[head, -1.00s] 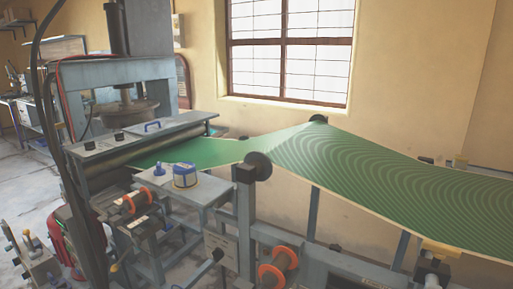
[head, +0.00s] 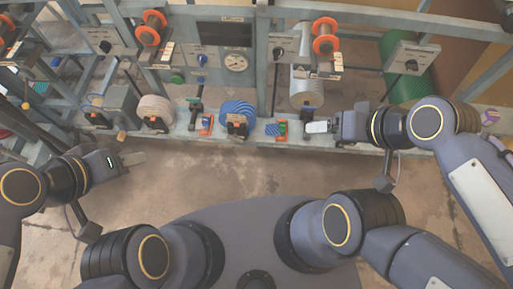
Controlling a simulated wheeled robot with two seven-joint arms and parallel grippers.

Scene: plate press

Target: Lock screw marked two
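I cannot pick out a screw marked two; the labels in the head view are too small to read. Orange-flanged spools show on the machine frame, one at the upper left (head: 151,28) and one right of centre (head: 325,36). My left gripper (head: 136,158) is over the bare floor at the left, in front of the lower rail and apart from it. My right gripper (head: 315,127) is at the lower rail, right of the green and red part. Whether either gripper's fingers are open or shut is too small to tell.
The lower rail (head: 260,139) carries a beige coil (head: 155,108), a blue coil (head: 238,110) and small parts. Control boxes with black knobs (head: 411,63) and a round gauge (head: 236,62) sit on the frame. The concrete floor (head: 210,170) between my arms and the rail is clear.

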